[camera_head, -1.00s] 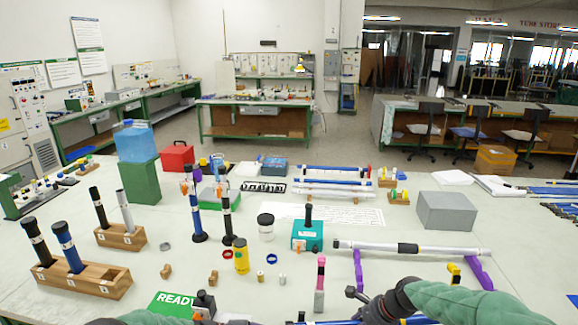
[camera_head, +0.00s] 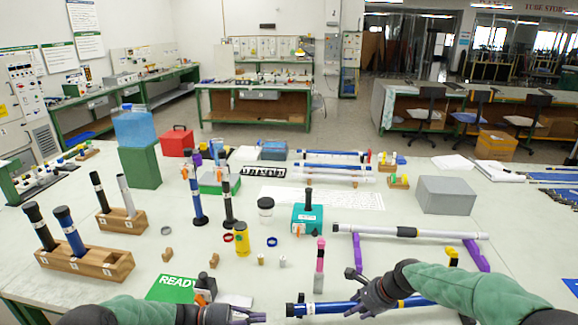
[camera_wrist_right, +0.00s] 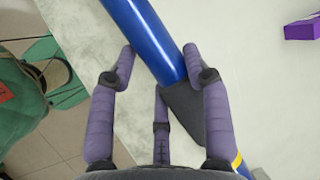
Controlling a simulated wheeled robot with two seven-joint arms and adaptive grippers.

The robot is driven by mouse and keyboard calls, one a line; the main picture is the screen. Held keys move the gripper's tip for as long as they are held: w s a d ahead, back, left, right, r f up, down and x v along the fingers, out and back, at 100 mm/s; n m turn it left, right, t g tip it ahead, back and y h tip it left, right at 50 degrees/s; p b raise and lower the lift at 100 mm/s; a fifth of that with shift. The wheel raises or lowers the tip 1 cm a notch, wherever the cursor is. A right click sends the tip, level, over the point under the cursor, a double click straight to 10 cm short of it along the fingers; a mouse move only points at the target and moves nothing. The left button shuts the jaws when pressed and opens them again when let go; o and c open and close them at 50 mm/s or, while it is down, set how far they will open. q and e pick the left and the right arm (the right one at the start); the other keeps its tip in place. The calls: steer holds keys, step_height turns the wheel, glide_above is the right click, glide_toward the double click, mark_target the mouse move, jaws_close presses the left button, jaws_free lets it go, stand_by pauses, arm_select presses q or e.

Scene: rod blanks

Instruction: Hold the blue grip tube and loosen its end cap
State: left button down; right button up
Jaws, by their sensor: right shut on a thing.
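The blue grip tube (camera_head: 332,308) lies level near the table's front edge, with a black end cap (camera_head: 291,309) at its left end. My right gripper (camera_head: 358,297) is shut around the tube right of that cap. In the right wrist view the blue tube (camera_wrist_right: 150,40) runs between the purple-grey fingers (camera_wrist_right: 160,85), with a dark grey grip section (camera_wrist_right: 185,110) below the blue part. My left gripper (camera_head: 255,316) is left of the end cap, apart from it. Whether its fingers are open is unclear.
A green READY mat (camera_head: 172,288) and a small black and orange device (camera_head: 205,288) lie near the left gripper. A pink-topped stick (camera_head: 319,265) stands behind the tube. A white tube (camera_head: 440,233) rests on purple stands (camera_head: 476,255). Wooden racks (camera_head: 105,265) stand left.

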arm_select(q)
steer(key=shift+a, duration=0.35)
arm_select(e)
steer(key=o, duration=1.3)
steer(key=shift+r, duration=0.1)
